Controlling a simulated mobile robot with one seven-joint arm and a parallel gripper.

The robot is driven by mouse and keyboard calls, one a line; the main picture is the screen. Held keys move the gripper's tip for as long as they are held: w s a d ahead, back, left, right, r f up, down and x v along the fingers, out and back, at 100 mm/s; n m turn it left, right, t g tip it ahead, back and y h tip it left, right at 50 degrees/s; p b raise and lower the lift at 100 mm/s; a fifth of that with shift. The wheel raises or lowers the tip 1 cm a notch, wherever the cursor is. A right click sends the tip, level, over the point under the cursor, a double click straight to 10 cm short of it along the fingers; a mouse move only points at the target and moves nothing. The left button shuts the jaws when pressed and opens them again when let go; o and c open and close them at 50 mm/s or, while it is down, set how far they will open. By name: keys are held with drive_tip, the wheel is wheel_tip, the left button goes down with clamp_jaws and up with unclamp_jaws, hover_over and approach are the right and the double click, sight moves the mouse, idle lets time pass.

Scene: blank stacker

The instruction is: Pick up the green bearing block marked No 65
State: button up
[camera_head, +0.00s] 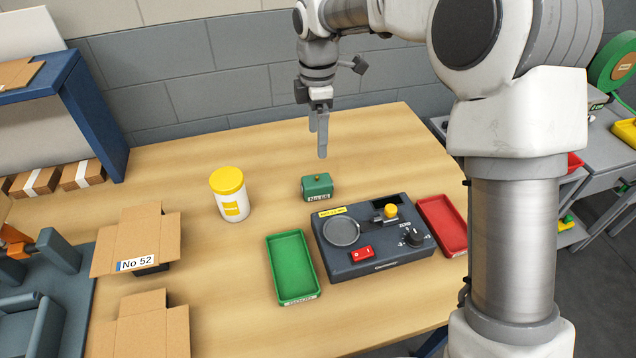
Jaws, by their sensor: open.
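The green bearing block (317,187) sits on the wooden table behind the dark control box. A label on its front seems to read No 65, though it is small. A small brass-coloured knob shows on its top. My gripper (321,151) points down above and slightly behind the block in the picture, apart from it. It is open with nothing between its fingers, which overlap in this view.
A dark control box (345,262) stands in front of the block, between a green tray (272,270) and a red tray (439,222). A white jar with yellow lid (229,181) stands left. Open cartons, one marked No 52 (137,240), are farther left. Bare table lies right of the block.

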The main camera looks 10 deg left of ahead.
sight(317, 176)
wheel_tip(317, 176, down, 11)
drive_tip(key=shift+r+b, duration=0.1)
drive_tip(key=shift+b, duration=0.3)
drive_tip(key=f, duration=0.5)
drive_tip(key=shift+w+a, duration=0.1)
drive_tip(key=shift+w, duration=0.1)
clamp_jaws()
drive_tip(key=shift+r, duration=0.1)
